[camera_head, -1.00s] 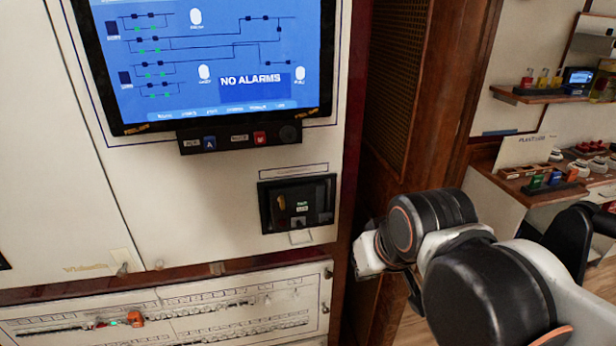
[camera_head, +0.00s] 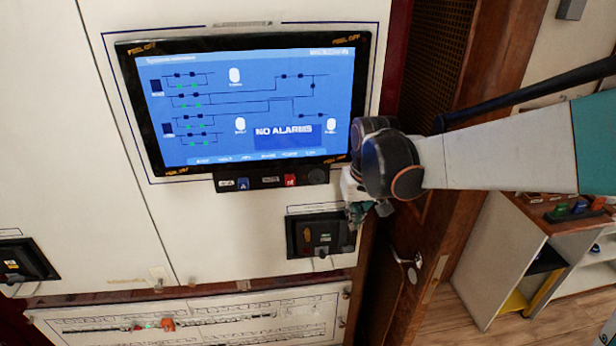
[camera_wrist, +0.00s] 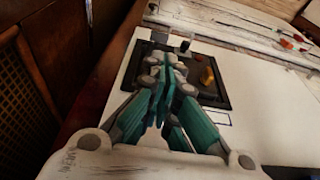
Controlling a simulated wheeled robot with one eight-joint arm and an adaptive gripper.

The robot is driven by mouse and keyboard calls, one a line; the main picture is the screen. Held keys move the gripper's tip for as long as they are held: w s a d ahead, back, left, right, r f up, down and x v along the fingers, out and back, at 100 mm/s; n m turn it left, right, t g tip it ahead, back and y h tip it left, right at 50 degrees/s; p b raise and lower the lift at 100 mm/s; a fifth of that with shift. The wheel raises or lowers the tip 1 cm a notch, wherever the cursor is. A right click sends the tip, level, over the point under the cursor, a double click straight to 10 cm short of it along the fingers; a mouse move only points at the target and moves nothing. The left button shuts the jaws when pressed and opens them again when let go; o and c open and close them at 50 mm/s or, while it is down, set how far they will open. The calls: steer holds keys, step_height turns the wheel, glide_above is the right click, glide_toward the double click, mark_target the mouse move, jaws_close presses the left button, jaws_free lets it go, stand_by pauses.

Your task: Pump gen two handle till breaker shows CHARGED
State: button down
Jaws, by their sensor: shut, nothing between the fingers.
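A black breaker unit (camera_head: 310,236) is set in the white cabinet panel below the screen in the head view. It also shows in the wrist view (camera_wrist: 215,98), with an orange-yellow knob (camera_wrist: 207,76) and small dark parts on its face. My gripper (camera_head: 358,213) is at the unit's upper right edge in the head view. In the wrist view the teal fingers of my gripper (camera_wrist: 160,75) are together and empty, in front of the unit's left part. They hide that part of the face, and I cannot tell whether they touch it. No CHARGED sign is readable.
A screen (camera_head: 250,110) reading NO ALARMS is above the unit, with a button strip (camera_head: 270,182) under it. Another black unit (camera_head: 22,264) is at the far left. A wooden door (camera_head: 440,200) and shelf (camera_head: 540,240) stand to the right.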

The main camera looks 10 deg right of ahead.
steer(key=shift+w+f+g+p, duration=0.15)
steer(key=shift+w+p, duration=0.2)
steer(key=shift+w, duration=0.4)
steer(key=shift+w+f+g+p, duration=0.15)
steer(key=shift+w+p, duration=0.2)
steer(key=shift+w, duration=0.4)
steer(key=b, duration=0.1)
glide_toward(348, 250)
steer(key=w+f, duration=0.1)
steer(key=f, duration=0.1)
steer(key=w+f, duration=0.3)
steer(key=shift+w+a+f, duration=0.2)
steer(key=shift+w+f, duration=0.1)
steer(key=shift+f, duration=0.1)
steer(key=shift+s, duration=0.1)
steer(key=shift+s+f+t+b, duration=0.15)
steer(key=shift+s+t+b, duration=0.15)
steer(key=shift+t+b, duration=0.1)
steer(key=shift+s, duration=0.15)
steer(key=shift+s+f+t+b, duration=0.2)
steer(key=shift+s+t+b, duration=0.05)
steer(key=shift+t+b, duration=0.25)
steer(key=shift+s, duration=0.1)
